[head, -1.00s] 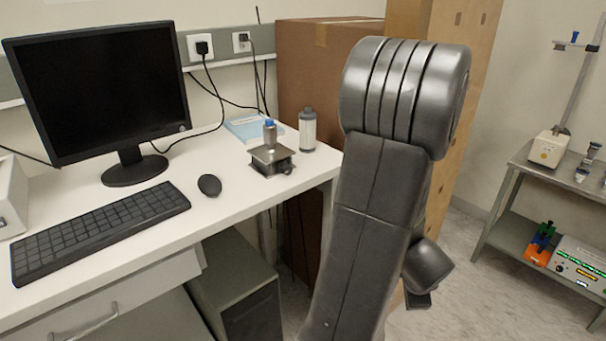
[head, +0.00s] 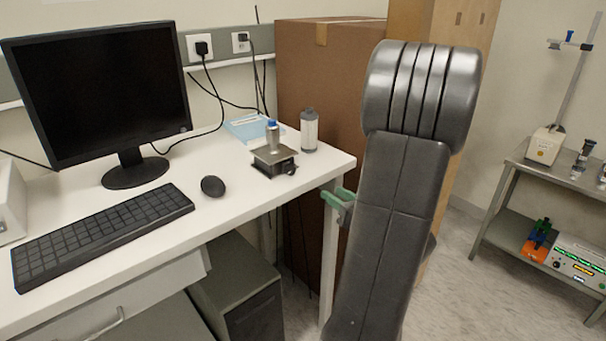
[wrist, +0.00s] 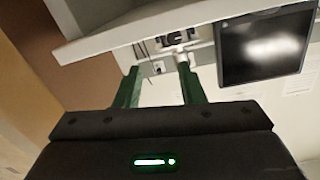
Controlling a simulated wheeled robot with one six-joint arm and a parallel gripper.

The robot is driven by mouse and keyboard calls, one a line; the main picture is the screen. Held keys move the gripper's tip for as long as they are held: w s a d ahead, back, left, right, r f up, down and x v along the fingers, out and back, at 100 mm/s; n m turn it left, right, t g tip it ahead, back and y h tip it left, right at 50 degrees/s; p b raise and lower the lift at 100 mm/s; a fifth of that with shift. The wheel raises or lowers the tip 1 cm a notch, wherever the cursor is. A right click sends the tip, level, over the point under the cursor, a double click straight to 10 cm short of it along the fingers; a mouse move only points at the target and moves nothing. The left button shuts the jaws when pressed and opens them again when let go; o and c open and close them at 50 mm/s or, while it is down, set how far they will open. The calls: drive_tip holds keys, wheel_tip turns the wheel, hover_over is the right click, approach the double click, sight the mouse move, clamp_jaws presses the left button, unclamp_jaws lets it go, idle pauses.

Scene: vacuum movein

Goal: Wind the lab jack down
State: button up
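The lab jack (head: 274,161) is a small, low metal stand near the right end of the white desk, with a dark knob (head: 289,169) on its right side. The jack is small and hard to make out in the wrist view.
A white-grey bottle (head: 309,130) stands right of the jack, and a light blue booklet (head: 246,127) lies behind it. A mouse (head: 212,186), keyboard (head: 105,232) and monitor (head: 98,92) are to the left. A large cardboard box (head: 322,75) stands behind the desk's end.

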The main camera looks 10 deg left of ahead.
sight(292, 172)
drive_tip(key=shift+n+g+y, duration=0.4)
drive_tip(key=shift+g+y, duration=0.1)
drive_tip(key=x, duration=0.9)
drive_tip(key=s+a+x, duration=0.1)
drive_tip(key=x, duration=0.4)
drive_tip(key=shift+r+p, duration=0.2)
drive_tip(key=shift+p, duration=0.1)
drive_tip(key=c, duration=0.7)
drive_tip(key=b, duration=0.1)
drive_tip(key=n+b, duration=0.1)
drive_tip(key=b, duration=0.1)
drive_tip(key=shift+f+n, duration=0.25)
drive_tip(key=shift+n, duration=0.05)
drive_tip(key=shift+r+n+b, duration=0.2)
drive_tip(key=shift+n+b, duration=0.4)
drive_tip(key=shift+n, duration=0.1)
